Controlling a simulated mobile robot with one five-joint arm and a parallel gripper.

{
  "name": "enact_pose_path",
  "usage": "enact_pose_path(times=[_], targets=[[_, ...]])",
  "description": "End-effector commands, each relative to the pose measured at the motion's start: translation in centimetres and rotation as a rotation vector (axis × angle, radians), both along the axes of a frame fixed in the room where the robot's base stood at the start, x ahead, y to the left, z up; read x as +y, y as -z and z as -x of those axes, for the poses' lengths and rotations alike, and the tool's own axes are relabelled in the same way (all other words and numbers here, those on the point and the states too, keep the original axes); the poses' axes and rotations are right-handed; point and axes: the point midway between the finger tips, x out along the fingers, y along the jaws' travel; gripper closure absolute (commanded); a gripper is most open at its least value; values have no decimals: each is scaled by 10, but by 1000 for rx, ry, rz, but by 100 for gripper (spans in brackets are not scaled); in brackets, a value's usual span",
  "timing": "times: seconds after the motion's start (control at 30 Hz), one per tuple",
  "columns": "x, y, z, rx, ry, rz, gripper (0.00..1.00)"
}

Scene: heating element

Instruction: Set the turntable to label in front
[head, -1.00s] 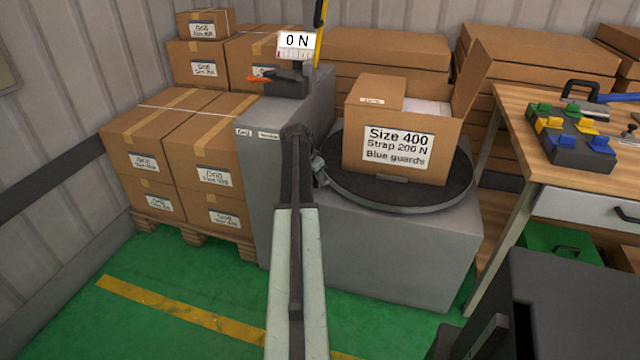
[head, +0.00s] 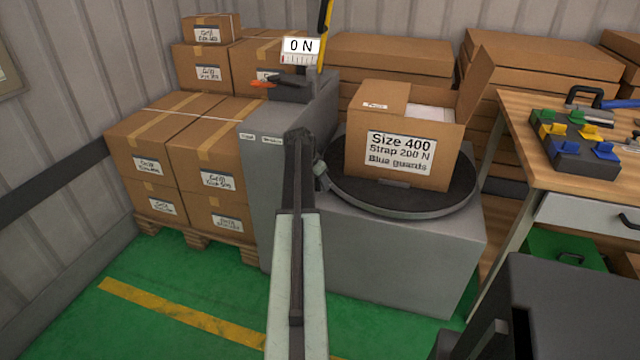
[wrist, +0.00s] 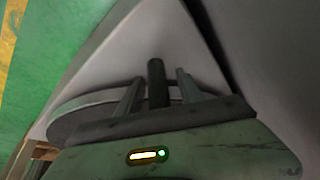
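The round dark turntable (head: 455,200) with a grey rim sits on a grey block. An open carton (head: 358,145) stands on it, its white label "Size 400, Strap 200 N, Blue guards" (head: 401,152) facing toward me and slightly left. My arm reaches to the turntable's left edge in the head view, where a small grey part (head: 320,174) shows; the arm hides much of that spot. In the wrist view my gripper (wrist: 158,82) has its two fingers apart. A dark upright post (wrist: 156,72) shows between them, with gaps on both sides. The turntable rim (wrist: 75,112) shows left of it.
A grey cabinet (head: 255,195) with a "0 N" display (head: 299,46) stands left of the turntable. Stacked cartons (head: 135,130) on a pallet are further left. A wooden workbench (head: 515,115) with coloured clamps is at the right. Green floor is free in front.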

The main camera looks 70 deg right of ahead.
Motion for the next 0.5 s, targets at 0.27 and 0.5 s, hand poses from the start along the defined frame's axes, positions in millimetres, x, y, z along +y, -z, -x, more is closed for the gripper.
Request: enact_pose_path(times=[0.27, 0.5], targets=[[9, -28, -3, 0, -1, 0, 56], [24, -69, -10, -1, 0, 0, 56]])
